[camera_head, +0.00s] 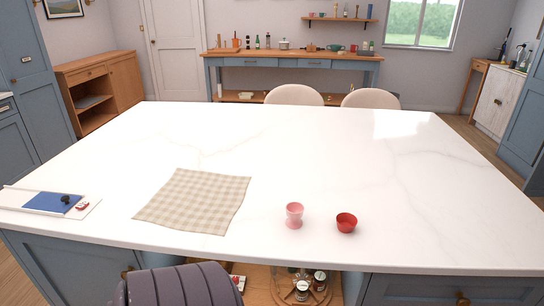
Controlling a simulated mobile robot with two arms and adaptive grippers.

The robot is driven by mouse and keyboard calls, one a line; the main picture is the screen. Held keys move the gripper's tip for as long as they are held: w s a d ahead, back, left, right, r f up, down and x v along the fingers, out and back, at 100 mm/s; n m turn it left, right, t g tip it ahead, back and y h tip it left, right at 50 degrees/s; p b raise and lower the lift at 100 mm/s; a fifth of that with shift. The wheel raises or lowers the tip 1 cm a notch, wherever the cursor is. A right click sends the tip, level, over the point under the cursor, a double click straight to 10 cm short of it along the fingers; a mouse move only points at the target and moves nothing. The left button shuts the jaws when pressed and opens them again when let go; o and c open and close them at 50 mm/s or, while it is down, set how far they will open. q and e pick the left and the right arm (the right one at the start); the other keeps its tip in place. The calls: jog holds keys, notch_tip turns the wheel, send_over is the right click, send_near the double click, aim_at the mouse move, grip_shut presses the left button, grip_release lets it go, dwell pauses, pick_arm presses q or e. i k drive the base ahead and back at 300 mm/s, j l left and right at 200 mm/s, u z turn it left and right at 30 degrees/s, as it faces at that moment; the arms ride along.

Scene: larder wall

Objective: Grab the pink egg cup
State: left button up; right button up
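The pink egg cup (294,215) stands upright on the white marble-look island top, right of the middle and near its front edge. Nothing touches it. A small red bowl (346,222) stands just to its right with a small gap between them. Neither of my grippers shows in the head view.
A beige checked cloth (196,200) lies flat left of the cup. A white board with a blue patch (52,203) lies at the island's left edge with small items on it. The island top (300,150) is clear behind. Two pale chairs (294,95) stand beyond.

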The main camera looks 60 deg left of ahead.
aim_at(295, 210)
jog(key=u, duration=1.8)
jog(key=l, duration=0.1)
